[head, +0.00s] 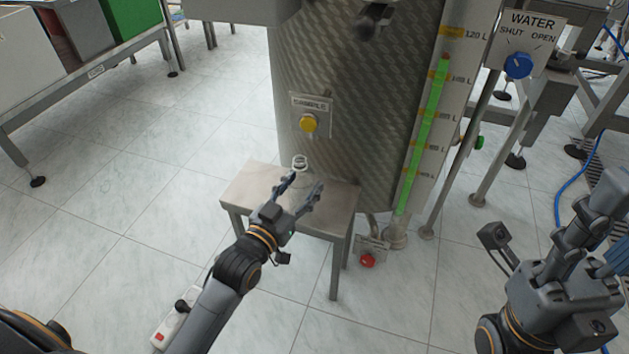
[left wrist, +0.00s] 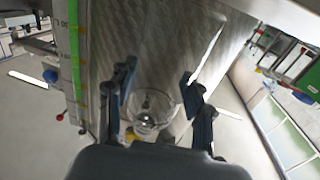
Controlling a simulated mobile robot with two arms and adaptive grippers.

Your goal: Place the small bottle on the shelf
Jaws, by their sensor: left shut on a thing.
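The small bottle (head: 300,163) is clear glass; its round rim shows just beyond my left fingertips in the head view. In the left wrist view the bottle (left wrist: 150,110) sits between the two fingers, its round glass outline visible. My left gripper (head: 305,188) is shut on it, over a small metal stand (head: 245,185) that looks like a low shelf in front of the tank. I cannot tell whether the bottle touches the stand. My left gripper also shows in the left wrist view (left wrist: 158,98). My right gripper (head: 590,225) is at the lower right, its fingers unclear.
A large metal tank (head: 340,90) stands behind the stand, with a yellow sample button (head: 308,123). A green level gauge (head: 422,130) and a blue water knob (head: 518,66) are to the right. A red knob (head: 367,261) is low beside the stand.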

